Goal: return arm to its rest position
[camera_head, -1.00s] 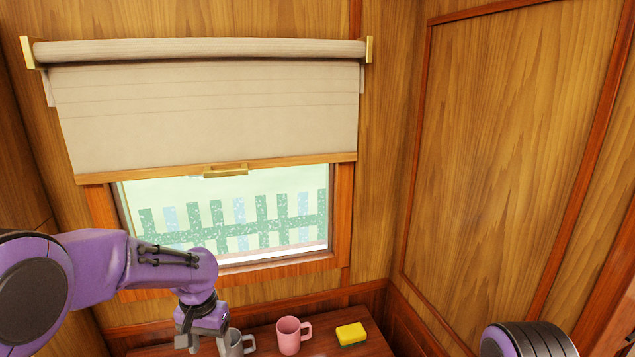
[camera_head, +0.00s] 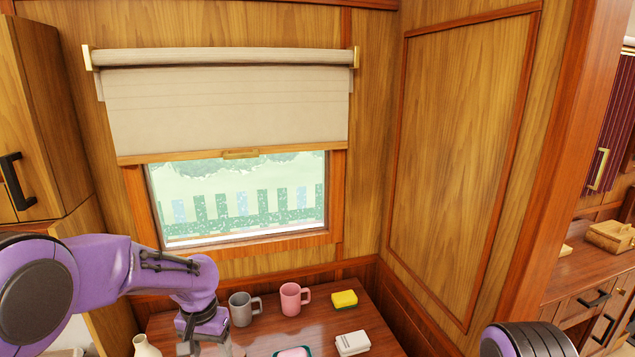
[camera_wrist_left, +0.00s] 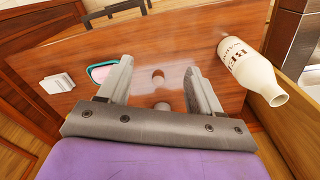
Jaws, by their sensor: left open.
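My left arm is purple and comes in from the left in the head view, bent down over the table (camera_head: 318,327). My left gripper (camera_head: 205,345) is at the lower edge of that view, partly cut off.
On the table stand a grey mug (camera_head: 240,310), a pink mug (camera_head: 291,298), a yellow sponge (camera_head: 344,299), a white block (camera_head: 352,343), a teal-rimmed dish (camera_head: 292,352) and a cream bottle (camera_head: 146,346). Behind is a window with a half-lowered blind (camera_head: 225,110). A counter (camera_head: 590,270) is at right.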

